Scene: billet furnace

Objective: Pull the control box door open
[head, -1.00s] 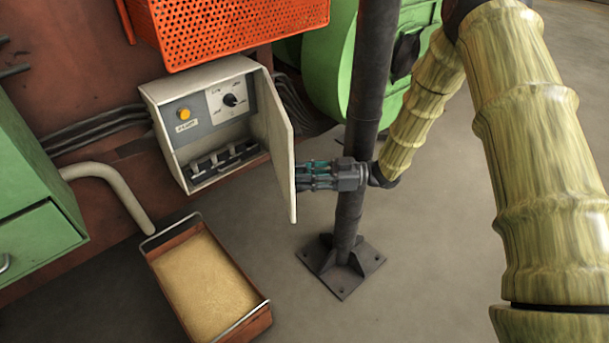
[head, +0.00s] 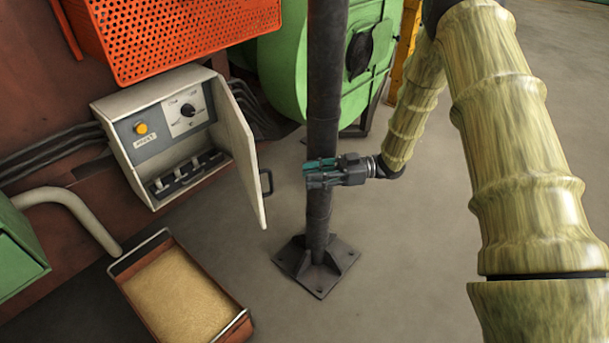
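The control box (head: 128,152) is a pale grey case at the left, with a yellow button, a dial and a row of switches inside. Its door (head: 243,160) stands wide open, swung out to the right. A dark handle (head: 267,183) shows on the door's outer side. My gripper (head: 308,173) is to the right of the door, in front of the dark post, pointing left. A gap separates it from the handle, and it holds nothing I can see. Its fingers are small and seen side-on, so their spread is unclear.
A dark post (head: 323,120) with a bolted base plate stands right behind my gripper. An orange perforated guard (head: 185,30) hangs above the box. A tray of sand-coloured material (head: 240,328) lies below it. Open floor lies right of the post.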

